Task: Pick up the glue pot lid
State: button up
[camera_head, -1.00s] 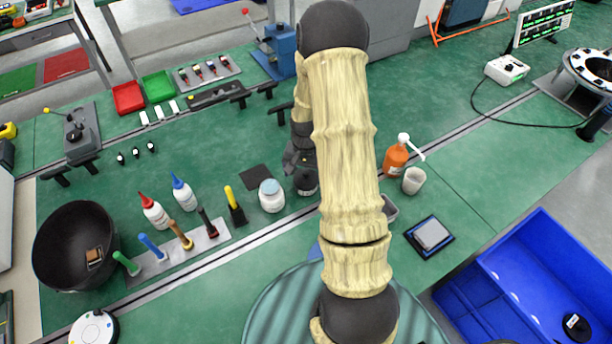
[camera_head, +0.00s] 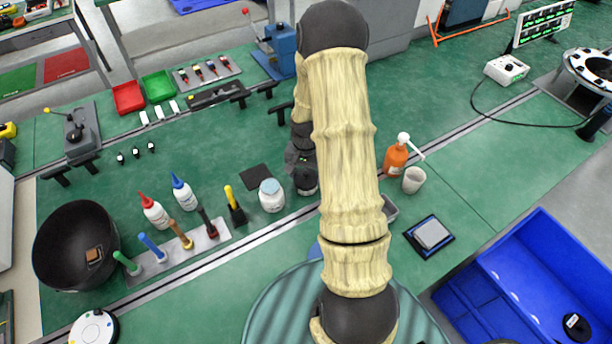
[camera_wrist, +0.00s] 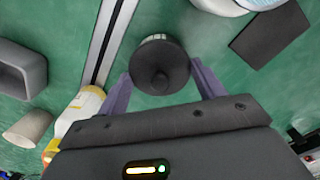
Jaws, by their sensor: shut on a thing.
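The glue pot lid (camera_wrist: 160,66) is a round black disc with a small knob, seen from above in the wrist view. The purple-grey fingers of my gripper (camera_wrist: 162,85) stand on either side of it and are shut on it. A pale strip of the glue pot (camera_wrist: 153,38) shows at the lid's far edge; I cannot tell whether lid and pot are apart. In the head view the dark pot (camera_head: 306,186) stands just below my gripper (camera_head: 298,167), partly hidden by my arm.
A white jar with a pale blue lid (camera_head: 272,196) stands close on the left, near a dark square pad (camera_head: 256,177). An orange pump bottle (camera_head: 396,160) and a pale cup (camera_head: 413,180) stand on the right. A blue bin (camera_head: 540,270) lies at lower right.

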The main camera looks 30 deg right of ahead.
aim_at(306, 173)
notch_tip(306, 173, up, 10)
jog(key=shift+b, duration=0.6)
dwell(0.5)
